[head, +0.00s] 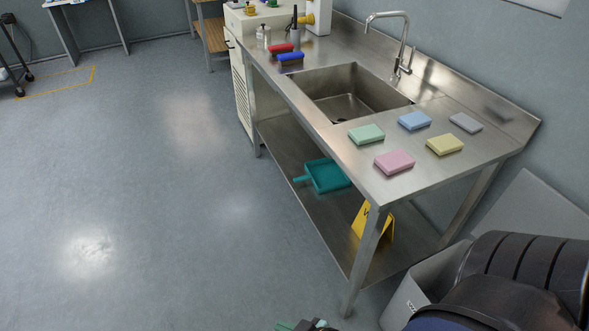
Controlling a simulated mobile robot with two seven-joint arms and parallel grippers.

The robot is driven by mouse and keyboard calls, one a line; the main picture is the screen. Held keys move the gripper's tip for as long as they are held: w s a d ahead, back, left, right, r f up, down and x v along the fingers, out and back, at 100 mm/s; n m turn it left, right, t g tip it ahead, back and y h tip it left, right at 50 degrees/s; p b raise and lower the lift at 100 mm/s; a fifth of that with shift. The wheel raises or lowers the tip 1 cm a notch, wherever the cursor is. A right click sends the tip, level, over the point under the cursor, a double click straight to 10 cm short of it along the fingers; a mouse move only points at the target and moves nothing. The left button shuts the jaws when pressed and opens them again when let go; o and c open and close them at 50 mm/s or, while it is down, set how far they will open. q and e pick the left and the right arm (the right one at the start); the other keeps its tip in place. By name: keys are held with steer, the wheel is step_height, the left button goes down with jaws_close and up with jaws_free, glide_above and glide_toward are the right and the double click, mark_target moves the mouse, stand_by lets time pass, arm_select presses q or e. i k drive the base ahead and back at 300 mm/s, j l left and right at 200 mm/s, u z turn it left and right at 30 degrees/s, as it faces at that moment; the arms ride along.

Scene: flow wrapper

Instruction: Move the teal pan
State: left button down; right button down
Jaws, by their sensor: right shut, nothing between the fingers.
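The teal pan (328,176), a dustpan with a short handle pointing left, lies on the lower shelf (310,217) of the steel sink table. The table top hides part of its right side. My right gripper (305,325) shows only in part at the bottom edge of the head view. It is shut and empty, well apart from the pan, in front of the table's near leg. My left gripper is not in view.
Pink (394,161), green, blue, yellow and grey sponges lie on the table top beside the sink (350,92). A yellow sign (372,219) stands on the shelf behind the near leg (366,262). A grey bin (408,292) stands at lower right.

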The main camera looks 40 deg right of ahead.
mark_target(325, 174)
steer(key=i+j+z, duration=0.1)
steer(key=i+z, duration=0.25)
steer(key=i, duration=1.05)
steer(key=i+u, duration=0.1)
steer(key=i, duration=1.3)
steer(key=i+z, duration=0.1)
steer(key=z, duration=0.3)
steer(key=i+z, duration=0.1)
steer(key=z, duration=0.3)
steer(key=i+j+z, duration=0.1)
steer(key=z, duration=1.85)
